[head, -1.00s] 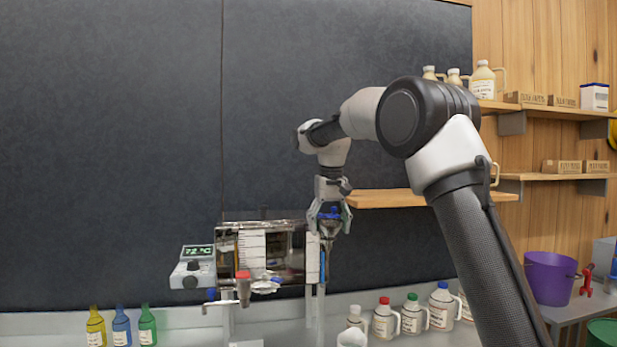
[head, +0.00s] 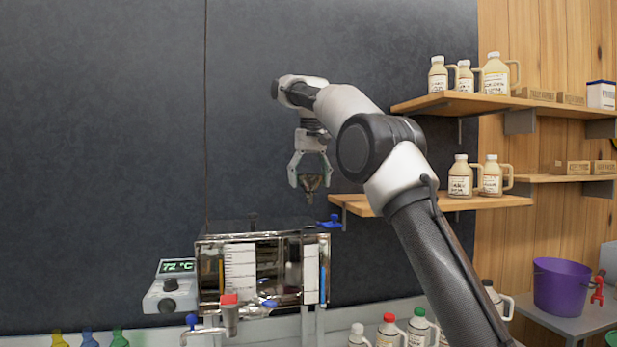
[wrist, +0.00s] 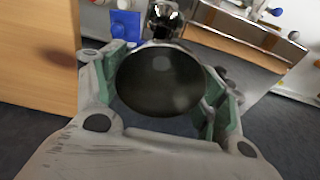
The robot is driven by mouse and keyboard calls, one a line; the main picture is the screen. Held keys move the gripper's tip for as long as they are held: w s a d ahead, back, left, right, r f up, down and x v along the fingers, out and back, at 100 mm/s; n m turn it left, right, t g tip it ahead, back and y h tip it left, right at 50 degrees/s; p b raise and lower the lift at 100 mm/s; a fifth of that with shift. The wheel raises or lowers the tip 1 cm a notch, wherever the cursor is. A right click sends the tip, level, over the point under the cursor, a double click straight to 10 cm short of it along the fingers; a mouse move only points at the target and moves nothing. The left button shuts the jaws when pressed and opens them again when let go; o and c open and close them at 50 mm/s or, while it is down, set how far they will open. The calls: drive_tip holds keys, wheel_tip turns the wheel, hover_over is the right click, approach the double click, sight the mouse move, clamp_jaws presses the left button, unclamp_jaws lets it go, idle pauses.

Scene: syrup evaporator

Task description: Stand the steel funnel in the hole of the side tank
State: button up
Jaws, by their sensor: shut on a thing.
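My gripper (head: 309,178) points down and is shut on the steel funnel (head: 310,189), whose narrow end hangs below the fingers. In the wrist view the funnel's dark round mouth (wrist: 160,82) fills the space between the fingers (wrist: 160,85). The funnel is in the air, apart from the evaporator below it. The shiny steel evaporator (head: 262,239) stands below and to the left. Its narrow right-hand section (head: 311,268), with a white scale strip, looks like the side tank. I cannot make out the hole in its top.
A wooden shelf (head: 365,205) lies close right of the gripper. A temperature display (head: 176,268) is at left. Bottles (head: 388,330) stand below right.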

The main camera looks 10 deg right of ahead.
sight(309, 192)
wheel_tip(309, 192, down, 9)
idle(0.8)
drive_tip(key=shift+f, duration=0.25)
idle(1.3)
drive_tip(key=o, duration=1.1)
drive_tip(key=shift+o, duration=0.3)
drive_tip(key=shift+r, duration=3.5)
drive_tip(key=shift+s, duration=0.1)
